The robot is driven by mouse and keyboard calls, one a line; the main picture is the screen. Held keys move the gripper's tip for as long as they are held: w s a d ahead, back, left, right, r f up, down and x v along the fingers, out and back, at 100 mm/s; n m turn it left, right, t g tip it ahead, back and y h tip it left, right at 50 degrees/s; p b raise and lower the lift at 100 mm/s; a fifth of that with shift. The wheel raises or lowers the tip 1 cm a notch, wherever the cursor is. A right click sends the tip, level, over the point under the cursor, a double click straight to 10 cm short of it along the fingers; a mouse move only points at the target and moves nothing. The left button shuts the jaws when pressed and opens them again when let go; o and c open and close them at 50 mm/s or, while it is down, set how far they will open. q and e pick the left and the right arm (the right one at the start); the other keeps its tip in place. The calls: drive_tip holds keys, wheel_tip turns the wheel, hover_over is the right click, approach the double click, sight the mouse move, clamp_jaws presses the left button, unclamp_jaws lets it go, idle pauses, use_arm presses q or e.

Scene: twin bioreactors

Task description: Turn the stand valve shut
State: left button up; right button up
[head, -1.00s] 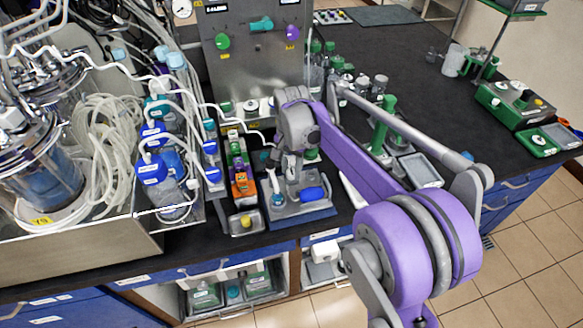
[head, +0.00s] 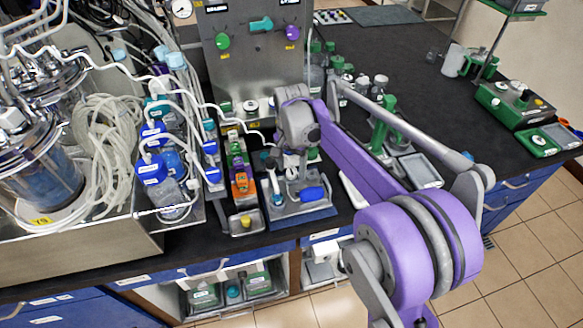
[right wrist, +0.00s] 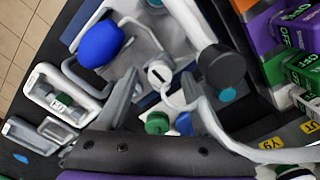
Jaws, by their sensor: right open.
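A small grey stand on a blue-grey base plate (head: 322,210) is near the front edge of the bench in the head view. A blue handle (head: 312,194) lies at its front right. My right gripper (head: 291,165) points down over the stand. In the right wrist view its open fingers (right wrist: 160,88) reach toward a pale slotted part between them. I cannot tell whether they touch it. My left gripper is out of view.
A row of coloured labelled blocks (head: 240,180) stands just left of the stand. A metal tray (head: 243,230) with a yellow item is in front of them. Tubing and blue-capped bottles (head: 152,170) crowd the left. The black bench is clearer at the far right.

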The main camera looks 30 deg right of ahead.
sight(292, 172)
wheel_tip(292, 172, up, 10)
drive_tip(key=shift+r+p, duration=0.2)
drive_tip(key=shift+p, duration=0.15)
idle(0.4)
drive_tip(key=s+a+f+n+t, duration=0.1)
drive_tip(key=s+a+f+n, duration=0.2)
drive_tip(key=s, duration=0.4)
drive_tip(key=s+a+f+n+t+p, duration=0.1)
drive_tip(key=s+a+f+n+t, duration=0.1)
drive_tip(key=s+a+f+n, duration=0.2)
drive_tip(key=s+a+f+n+t+p, duration=0.1)
drive_tip(key=s+a+f+n+t, duration=0.1)
drive_tip(key=s, duration=0.8)
drive_tip(key=a+f+n, duration=0.1)
drive_tip(key=f+n, duration=0.1)
drive_tip(key=shift+s+a+n, duration=0.15)
drive_tip(key=shift+s+n, duration=0.2)
drive_tip(key=shift+n, duration=0.05)
